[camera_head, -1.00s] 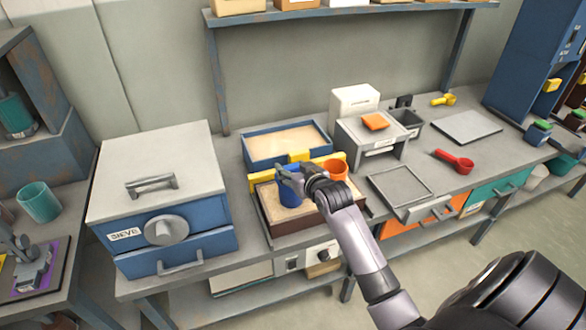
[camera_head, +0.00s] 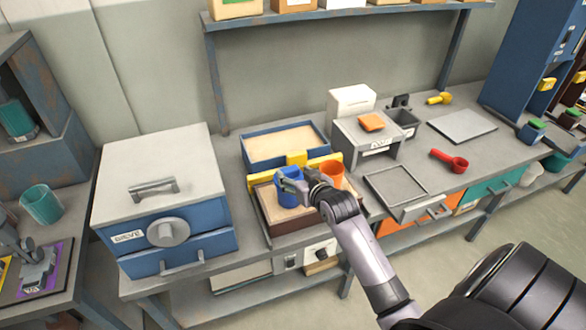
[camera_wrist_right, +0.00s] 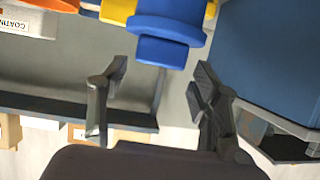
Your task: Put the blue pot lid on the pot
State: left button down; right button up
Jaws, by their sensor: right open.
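A blue rounded piece (camera_head: 288,198) stands over the sand-coloured bed of a brown-sided tray (camera_head: 290,227) on the bench. In the right wrist view it is a stepped blue shape (camera_wrist_right: 168,28) with a wide rim and a narrower knob-like end; I cannot tell where lid and pot divide. My right gripper (camera_head: 297,180) is close by it, partly covering it in the head view. In the wrist view its two fingers (camera_wrist_right: 158,95) are apart with nothing between them, and the blue knob end lies just beyond the tips. My left gripper is not in view.
An orange cup (camera_head: 331,173) and a yellow bar (camera_head: 297,160) are right beside the blue piece. Behind is a blue-rimmed tray (camera_head: 250,163). A blue and white sieve box (camera_head: 150,140) stands to the left. A grey stand (camera_head: 375,142) and a red scoop (camera_head: 450,158) are to the right.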

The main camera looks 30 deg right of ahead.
jog(key=p+v, duration=0.5)
jog(key=v, duration=0.2)
jog(key=shift+s, duration=0.25)
jog(key=shift+r, duration=0.1)
dwell(0.5)
jog(key=s+a+f+g+y+b, duration=0.15)
jog(key=s+f, duration=0.25)
jog(key=f, duration=0.7)
jog(key=s+a+f+n+g+b, duration=0.1)
jog(key=s+a+f+g, duration=0.15)
jog(key=f, duration=0.75)
jog(key=s+a+f+g+b, duration=0.15)
jog(key=s+f, duration=0.25)
jog(key=f, duration=0.7)
jog(key=s+a+f+n+g, duration=0.1)
jog(key=s+a+f+g, duration=0.1)
jog(key=s+f, duration=0.5)
jog(key=s+a+f+n+g+b, duration=0.1)
jog(key=s+f, duration=0.6)
jog(key=s, duration=0.7)
jog(key=s+a+f+n+g+b, duration=0.1)
jog(key=s+a+f+g, duration=0.3)
jog(key=s+f, duration=0.4)
jog(key=s, duration=0.2)
jog(key=shift+s+y, duration=0.25)
jog(key=shift+y, duration=0.1)
